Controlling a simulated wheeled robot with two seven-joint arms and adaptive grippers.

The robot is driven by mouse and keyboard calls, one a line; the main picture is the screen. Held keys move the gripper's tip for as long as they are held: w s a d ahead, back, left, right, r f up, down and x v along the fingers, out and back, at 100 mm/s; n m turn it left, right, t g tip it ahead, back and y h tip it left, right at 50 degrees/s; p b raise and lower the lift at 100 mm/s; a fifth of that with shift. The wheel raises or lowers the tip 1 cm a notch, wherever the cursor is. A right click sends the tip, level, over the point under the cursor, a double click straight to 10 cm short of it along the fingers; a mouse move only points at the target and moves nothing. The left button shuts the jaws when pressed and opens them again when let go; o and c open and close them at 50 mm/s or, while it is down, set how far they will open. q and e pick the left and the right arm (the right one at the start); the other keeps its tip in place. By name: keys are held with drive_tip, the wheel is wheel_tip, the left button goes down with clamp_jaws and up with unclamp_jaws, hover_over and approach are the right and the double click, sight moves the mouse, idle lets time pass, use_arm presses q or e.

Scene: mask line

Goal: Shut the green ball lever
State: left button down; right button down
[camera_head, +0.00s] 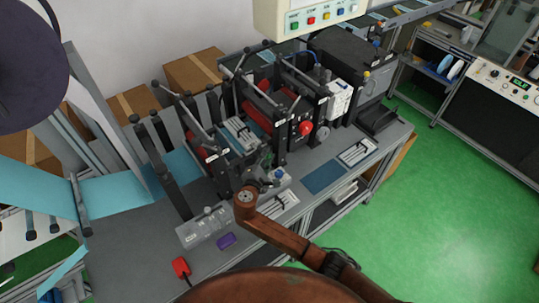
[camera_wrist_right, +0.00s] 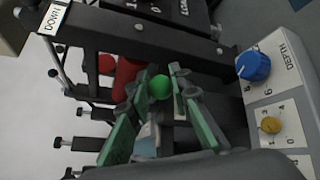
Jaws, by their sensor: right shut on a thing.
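The green ball (camera_wrist_right: 160,88) of the lever shows in the wrist view, between the green fingers of my right gripper (camera_wrist_right: 163,79). The gripper is shut on it. In the head view my right gripper (camera_head: 267,162) is at the front of the dark press machine (camera_head: 228,172), past the end of my brown arm. The ball is too small and covered to make out there, and most of the lever's rod is hidden. My left gripper is not in view.
A panel marked DEPTH with a blue knob (camera_wrist_right: 253,66) and a yellow knob (camera_wrist_right: 270,125) is right of the gripper. A red object (camera_head: 181,267) and a purple block (camera_head: 226,241) lie on the grey bench.

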drive_tip(key=shift+s+a+f+m+g+h+b, duration=0.3)
drive_tip(key=shift+m+g+h, duration=0.25)
drive_tip(key=shift+h, duration=0.25)
drive_tip(key=c, duration=2)
unclamp_jaws()
drive_tip(key=shift+o, duration=1.3)
drive_tip(key=shift+w+a+r, duration=0.1)
drive_tip(key=shift+r, duration=0.05)
drive_tip(key=shift+r, duration=0.1)
drive_tip(key=v, duration=0.7)
drive_tip(key=shift+s, duration=0.25)
drive_tip(key=shift+a, duration=0.1)
